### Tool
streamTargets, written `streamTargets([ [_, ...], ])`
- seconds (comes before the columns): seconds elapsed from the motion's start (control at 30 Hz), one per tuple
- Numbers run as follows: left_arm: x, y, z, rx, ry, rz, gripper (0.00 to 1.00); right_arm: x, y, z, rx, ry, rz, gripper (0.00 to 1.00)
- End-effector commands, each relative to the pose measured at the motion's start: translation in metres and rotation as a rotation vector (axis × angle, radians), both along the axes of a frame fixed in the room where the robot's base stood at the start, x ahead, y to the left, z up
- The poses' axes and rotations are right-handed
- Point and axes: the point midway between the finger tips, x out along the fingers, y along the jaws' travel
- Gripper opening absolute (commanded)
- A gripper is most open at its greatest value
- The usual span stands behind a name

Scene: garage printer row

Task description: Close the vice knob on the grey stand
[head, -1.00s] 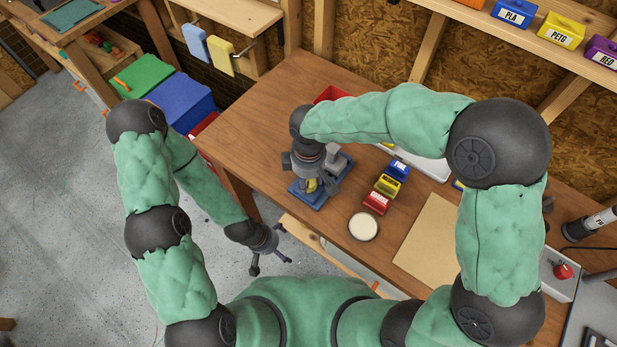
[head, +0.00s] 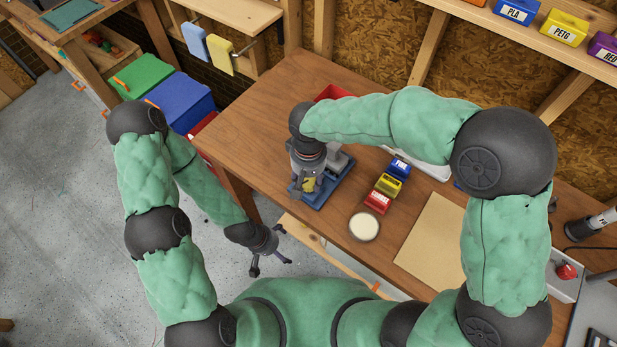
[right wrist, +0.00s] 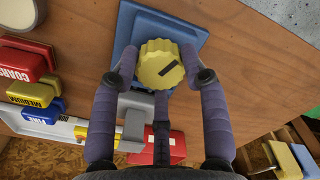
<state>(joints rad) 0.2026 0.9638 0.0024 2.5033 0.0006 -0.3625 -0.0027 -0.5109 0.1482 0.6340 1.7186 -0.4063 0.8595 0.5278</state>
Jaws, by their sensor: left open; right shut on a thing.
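In the head view my right gripper (head: 308,186) points down over the blue base (head: 340,178), and the knob is mostly covered. The grey stand (right wrist: 135,115) shows beside the knob in the right wrist view, partly hidden by my gripper. My left gripper (head: 270,250) is open and empty, off the table's front edge.
Red, yellow and blue labelled blocks (head: 388,186) stand in a row right of the base. A round white-topped dish (head: 363,227) and a tan sheet (head: 432,240) lie farther right. A red bin (head: 332,93) is behind my right arm. The table's left part (head: 255,120) is clear.

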Motion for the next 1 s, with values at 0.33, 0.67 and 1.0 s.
streamTargets([
  [0.33,0.0000,0.0000,-0.0028,0.000,0.000,0.000,1.00,-0.0002,0.0001,-0.0008,0.001,0.001,-0.143,0.12],
  [0.67,0.0000,0.0000,-0.0030,0.000,0.000,0.000,1.00,-0.0002,0.0001,-0.0006,0.001,0.001,-0.170,0.12],
  [1.0,0.0001,0.0000,-0.0030,0.000,0.000,0.000,1.00,-0.0002,0.0000,-0.0006,0.000,0.001,-0.168,0.69],
])
